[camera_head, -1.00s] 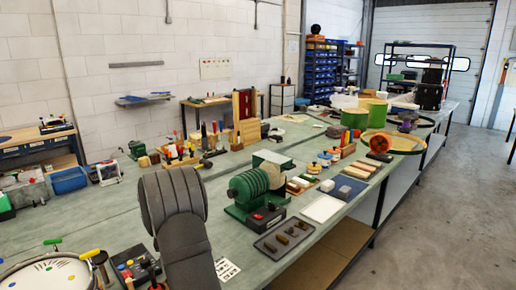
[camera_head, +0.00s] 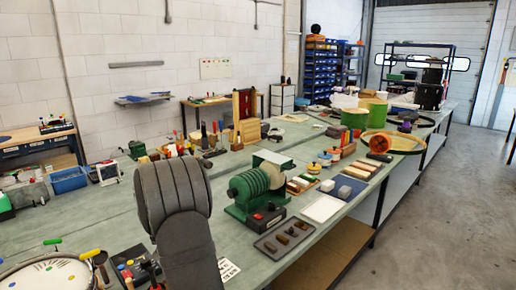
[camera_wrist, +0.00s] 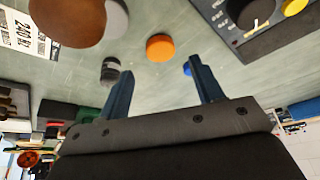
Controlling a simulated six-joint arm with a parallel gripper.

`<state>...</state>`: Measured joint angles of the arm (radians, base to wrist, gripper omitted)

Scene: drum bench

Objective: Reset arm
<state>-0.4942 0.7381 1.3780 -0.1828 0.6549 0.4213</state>
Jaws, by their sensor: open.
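My arm's grey padded links stand at the front left of the bench in the head view, and my gripper is hidden there. In the wrist view my gripper (camera_wrist: 160,68) is open, with its two dark blue fingers apart and nothing held between them. An orange round piece (camera_wrist: 160,47) lies on the green bench top beyond the fingertips. A dark cylindrical piece (camera_wrist: 111,70) is beside the left finger. A blue piece (camera_wrist: 187,69) is partly hidden by the right finger.
A drum (camera_head: 50,275) sits at the front left. A green ribbed machine (camera_head: 255,190) and a grey tray with dark blocks (camera_head: 285,238) stand right of my arm. A brown round object (camera_wrist: 68,18) looms close in the wrist view. Bare bench top shows behind my arm.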

